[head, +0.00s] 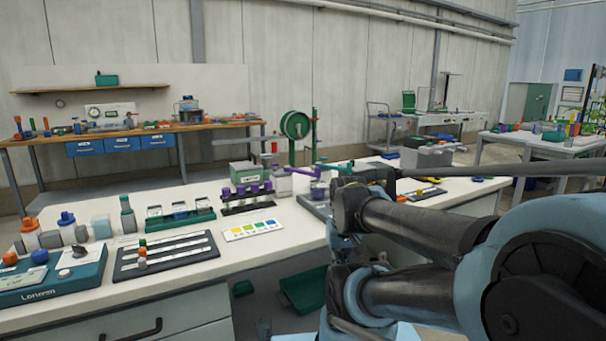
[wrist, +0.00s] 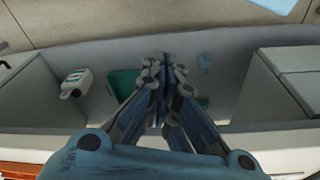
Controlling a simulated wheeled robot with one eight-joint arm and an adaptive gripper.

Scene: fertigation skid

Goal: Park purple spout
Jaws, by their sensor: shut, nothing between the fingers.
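A purple part (head: 318,189), which looks like the spout, stands at the back of the white bench, just left of my arm in the head view. It is small there, and my arm may hide some of it. My gripper (wrist: 160,64) is shut and empty in the wrist view. It points down into the open space between cabinets, apart from the purple part. I cannot make out its fingertips in the head view. The purple part is not seen in the wrist view.
The white bench (head: 190,262) holds a purple-capped bottle rack (head: 247,196), a colour card (head: 250,230), a dark slotted tray (head: 165,256) and a teal device (head: 50,277). A green bin (head: 304,290) lies below, between cabinets. A green reel (head: 296,125) stands behind.

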